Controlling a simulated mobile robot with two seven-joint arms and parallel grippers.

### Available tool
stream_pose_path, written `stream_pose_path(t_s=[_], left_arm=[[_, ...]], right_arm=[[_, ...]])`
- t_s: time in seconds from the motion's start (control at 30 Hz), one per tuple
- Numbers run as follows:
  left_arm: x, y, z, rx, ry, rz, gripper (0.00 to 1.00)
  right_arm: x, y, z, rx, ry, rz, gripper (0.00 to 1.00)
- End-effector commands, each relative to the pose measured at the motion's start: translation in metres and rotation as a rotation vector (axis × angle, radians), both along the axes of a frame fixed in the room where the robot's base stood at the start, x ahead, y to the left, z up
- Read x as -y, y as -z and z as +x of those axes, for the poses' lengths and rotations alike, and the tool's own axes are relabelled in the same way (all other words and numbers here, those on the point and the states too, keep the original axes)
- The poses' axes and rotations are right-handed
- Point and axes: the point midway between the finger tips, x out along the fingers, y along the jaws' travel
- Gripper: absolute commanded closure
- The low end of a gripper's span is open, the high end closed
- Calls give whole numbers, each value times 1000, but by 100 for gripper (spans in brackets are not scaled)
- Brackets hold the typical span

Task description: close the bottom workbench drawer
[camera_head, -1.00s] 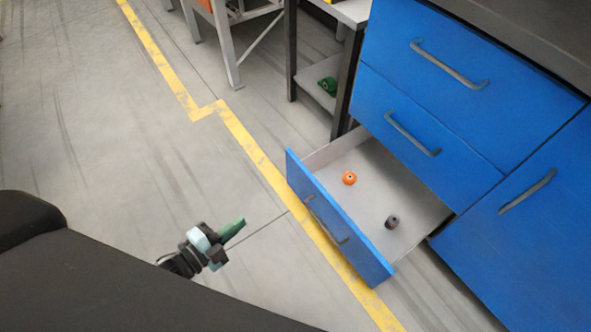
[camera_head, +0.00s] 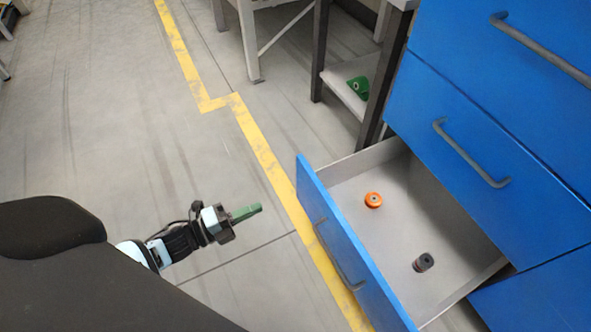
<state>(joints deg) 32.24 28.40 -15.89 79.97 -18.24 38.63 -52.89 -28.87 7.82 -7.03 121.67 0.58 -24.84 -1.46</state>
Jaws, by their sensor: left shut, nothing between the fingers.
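The bottom workbench drawer (camera_head: 338,246) is pulled well out of the blue workbench (camera_head: 490,140). Its blue front with a grey bar handle faces left and its grey inside shows. An orange round part (camera_head: 373,200) and a dark cylindrical part (camera_head: 424,262) lie in it. My left gripper (camera_head: 258,209) is shut and empty. Its green fingers point right, toward the drawer front, with a gap of floor between in the picture. My right gripper is not in view.
The middle drawer (camera_head: 480,150) above is shut. A shelf stand (camera_head: 345,92) with a green object (camera_head: 359,87) stands behind the drawer. A yellow floor line (camera_head: 262,152) runs past the drawer front. Floor to the left is clear.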

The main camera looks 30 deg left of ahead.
Motion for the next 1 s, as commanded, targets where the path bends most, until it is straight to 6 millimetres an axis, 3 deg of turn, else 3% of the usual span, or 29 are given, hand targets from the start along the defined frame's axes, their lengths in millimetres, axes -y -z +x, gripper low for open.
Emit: stream_pose_path(t_s=[0.17, 0.7, 1.0], left_arm=[[10, 0, 13, 2, 0, -3, 100], [66, 2, 91, 0, 0, -1, 100], [81, 0, 111, -1, 0, -2, 100]], right_arm=[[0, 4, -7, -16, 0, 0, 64], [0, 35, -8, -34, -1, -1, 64], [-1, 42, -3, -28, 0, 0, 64]])
